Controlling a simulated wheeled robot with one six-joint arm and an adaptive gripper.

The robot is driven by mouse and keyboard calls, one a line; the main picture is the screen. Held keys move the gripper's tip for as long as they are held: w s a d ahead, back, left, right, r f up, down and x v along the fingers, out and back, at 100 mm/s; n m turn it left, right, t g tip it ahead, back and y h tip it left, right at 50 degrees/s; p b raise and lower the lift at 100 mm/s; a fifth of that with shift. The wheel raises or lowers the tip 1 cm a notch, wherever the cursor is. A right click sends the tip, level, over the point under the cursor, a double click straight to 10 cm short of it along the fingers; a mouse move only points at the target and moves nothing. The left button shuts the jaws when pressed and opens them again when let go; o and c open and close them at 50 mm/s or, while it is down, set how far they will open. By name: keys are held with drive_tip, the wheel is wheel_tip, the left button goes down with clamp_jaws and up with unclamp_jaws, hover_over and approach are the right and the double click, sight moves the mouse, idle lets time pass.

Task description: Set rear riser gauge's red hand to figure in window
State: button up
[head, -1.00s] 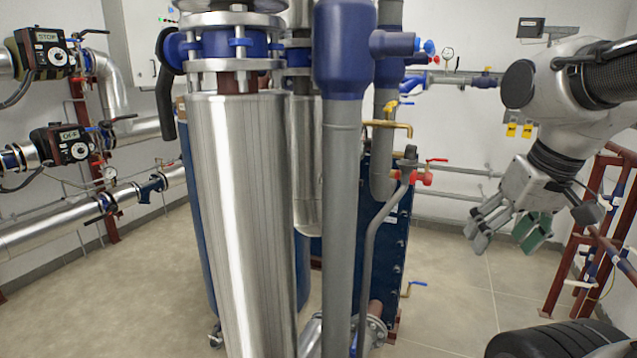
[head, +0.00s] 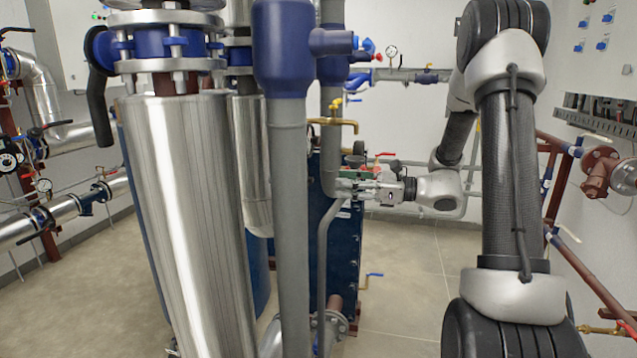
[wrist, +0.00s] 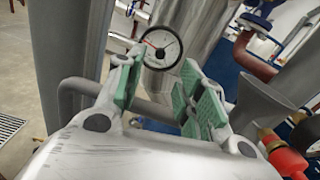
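A round gauge (wrist: 161,49) with a white dial and black rim shows in the wrist view, in front of a shiny metal cylinder. Its red hand points to the upper left; the dial's figures are too small to read. My gripper (wrist: 163,72) is open, with green pads on both sides of the view and the gauge beyond the gap between them. Nothing is held. In the head view my gripper (head: 345,188) is beside the grey riser pipe, and this gauge cannot be made out. I cannot make out a window with a figure.
A thick grey pipe (head: 291,215) and an insulated metal cylinder (head: 190,220) stand in front. The blue plate exchanger (head: 343,255) is below my gripper. A red valve and a grey cone (wrist: 262,103) are close at right in the wrist view. Another gauge (head: 391,51) is at the back wall.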

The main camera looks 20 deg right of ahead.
sight(310, 181)
drive_tip(key=x, duration=0.7)
drive_tip(key=shift+w+a, duration=0.2)
drive_tip(key=shift+a, duration=0.05)
clamp_jaws()
